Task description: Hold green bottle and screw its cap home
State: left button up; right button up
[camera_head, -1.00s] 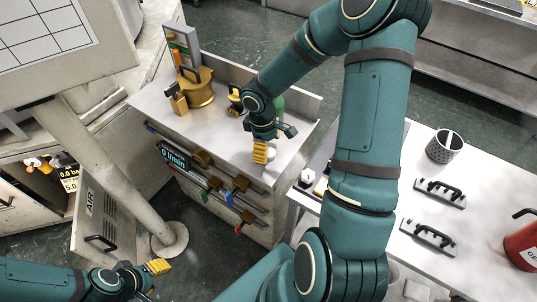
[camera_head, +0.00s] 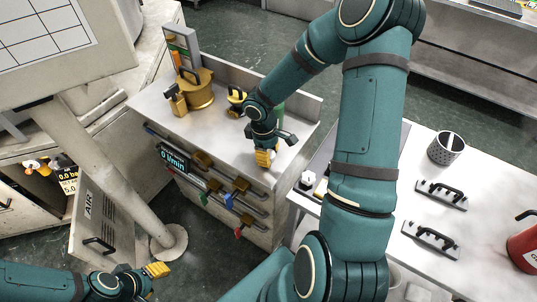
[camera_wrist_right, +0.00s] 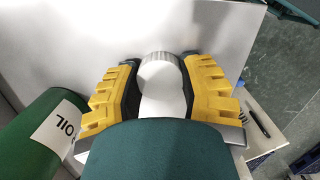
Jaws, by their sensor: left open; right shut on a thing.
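The green bottle (camera_wrist_right: 40,125), with a white label reading OIL, stands at the left in the right wrist view. In the head view only a strip of it (camera_head: 279,108) shows behind my right arm. My right gripper (camera_head: 264,158) is low over the front right of the bench top. In the right wrist view its yellow fingers are shut on a white ribbed cap (camera_wrist_right: 162,75), beside the bottle and apart from it. The green wrist part hides the cap's lower side. My left gripper (camera_head: 158,270) is open and empty at the lower left, far from the bottle.
The grey bench (camera_head: 225,135) carries a brass pot (camera_head: 197,90) at its back left. Valves and pipes line its front. A white table (camera_head: 480,165) at the right holds a perforated cup (camera_head: 446,147), two black-handled plates and a red canister (camera_head: 524,245).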

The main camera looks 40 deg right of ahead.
notch_tip(320, 180, up, 10)
jog(key=p, duration=0.3)
pick_arm(q)
jog(key=r, duration=0.3)
jog(key=shift+s, duration=0.3)
jog(key=shift+o, duration=0.5)
pick_arm(e)
jog(key=shift+w+a+f, duration=0.1)
jog(key=shift+w+a, duration=0.05)
jog(key=shift+a, duration=0.25)
jog(key=w+a+f+m, duration=0.1)
jog(key=a+f+m, duration=0.1)
jog(key=a, duration=0.6)
jog(key=w+a+f+m, duration=0.2)
jog(key=a+m, duration=0.1)
jog(key=a, duration=0.5)
jog(key=shift+y, duration=0.3)
